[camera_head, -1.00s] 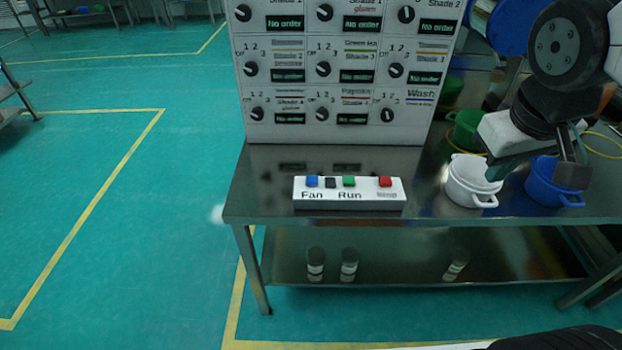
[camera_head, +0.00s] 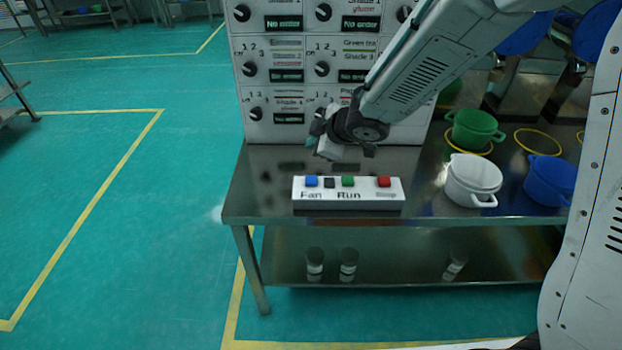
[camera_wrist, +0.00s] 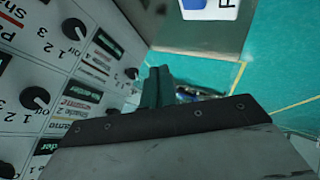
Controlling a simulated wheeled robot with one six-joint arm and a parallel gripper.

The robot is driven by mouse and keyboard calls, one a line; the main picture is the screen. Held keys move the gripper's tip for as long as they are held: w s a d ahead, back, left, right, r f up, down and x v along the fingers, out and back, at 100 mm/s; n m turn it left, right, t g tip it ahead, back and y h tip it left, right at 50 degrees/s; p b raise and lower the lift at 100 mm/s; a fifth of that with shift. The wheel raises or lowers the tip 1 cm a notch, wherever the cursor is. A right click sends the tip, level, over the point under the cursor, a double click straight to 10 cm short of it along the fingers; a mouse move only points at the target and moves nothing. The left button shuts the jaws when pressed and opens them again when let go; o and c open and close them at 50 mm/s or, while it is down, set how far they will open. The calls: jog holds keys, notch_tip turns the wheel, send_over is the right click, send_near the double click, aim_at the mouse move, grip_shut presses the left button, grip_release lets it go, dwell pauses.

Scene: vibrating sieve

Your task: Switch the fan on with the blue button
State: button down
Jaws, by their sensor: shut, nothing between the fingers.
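The white button box (camera_head: 348,204) lies on the steel table, with a blue button (camera_head: 311,181) above the label "Fan". A black, a green and a red button sit to its right. In the wrist view, the blue button (camera_wrist: 194,4) is partly cut off at the top edge. My gripper (camera_head: 322,142) is above and behind the box, before the panel, apart from the blue button. Its fingers (camera_wrist: 156,86) are shut and empty in the wrist view.
The panel of knobs and displays (camera_head: 258,55) stands behind the box. To the right on the table are a white pot (camera_head: 472,178), a blue pot (camera_head: 549,180) and a green pot (camera_head: 475,129). The tabletop left of the box is clear.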

aim_at(314, 181)
jog(key=shift+f, duration=4.4)
jog(key=shift+f, duration=0.4)
jog(key=shift+f, duration=0.5)
jog(key=shift+r, duration=0.95)
